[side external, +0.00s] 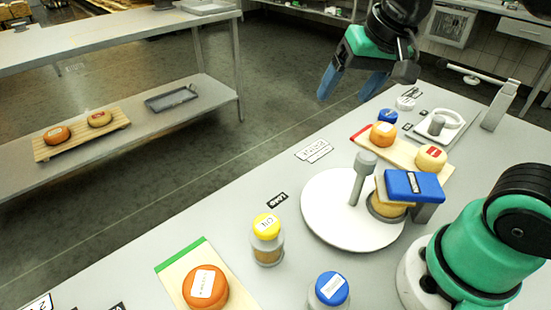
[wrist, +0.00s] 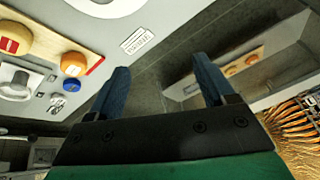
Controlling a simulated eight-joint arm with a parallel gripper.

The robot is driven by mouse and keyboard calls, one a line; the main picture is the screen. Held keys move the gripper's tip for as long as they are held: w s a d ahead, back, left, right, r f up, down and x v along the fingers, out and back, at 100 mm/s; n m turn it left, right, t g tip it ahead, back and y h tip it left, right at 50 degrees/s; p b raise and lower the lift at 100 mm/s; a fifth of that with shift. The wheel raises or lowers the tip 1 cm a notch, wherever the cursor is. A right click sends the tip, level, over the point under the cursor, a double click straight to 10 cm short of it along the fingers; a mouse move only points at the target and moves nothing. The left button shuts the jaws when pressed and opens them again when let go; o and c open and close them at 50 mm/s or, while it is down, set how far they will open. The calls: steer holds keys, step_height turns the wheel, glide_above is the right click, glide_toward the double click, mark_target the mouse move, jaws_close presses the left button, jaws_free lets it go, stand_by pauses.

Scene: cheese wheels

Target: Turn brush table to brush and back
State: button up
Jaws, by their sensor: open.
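The brush table is a round white turntable (side external: 325,222) on the grey bench, with a grey upright knob (side external: 362,172) on it. A blue brush block (side external: 414,186) sits at its right side, over a yellowish cheese wheel (side external: 385,206) that it partly hides. My gripper (side external: 345,88) is up at the back of the bench, away from the turntable. Its two blue fingers are spread with nothing between them. In the wrist view the open fingers (wrist: 163,85) point past the bench edge, and only a white part of the turntable (wrist: 95,5) shows at the top.
A board (side external: 398,148) with an orange and a yellow cheese stands behind the turntable. A yellow-capped jar (side external: 266,240), a blue-capped jar (side external: 328,290) and a green-edged board (side external: 180,266) with an orange cheese are in front. A white fixture (side external: 440,125) stands at the back right.

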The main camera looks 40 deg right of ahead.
steer(key=s+d+m+g, duration=0.1)
steer(key=s+m+g, duration=0.4)
steer(key=m, duration=0.6)
glide_above(368, 155)
step_height(368, 155, down, 4)
steer(key=shift+f, duration=3.05)
jaws_close()
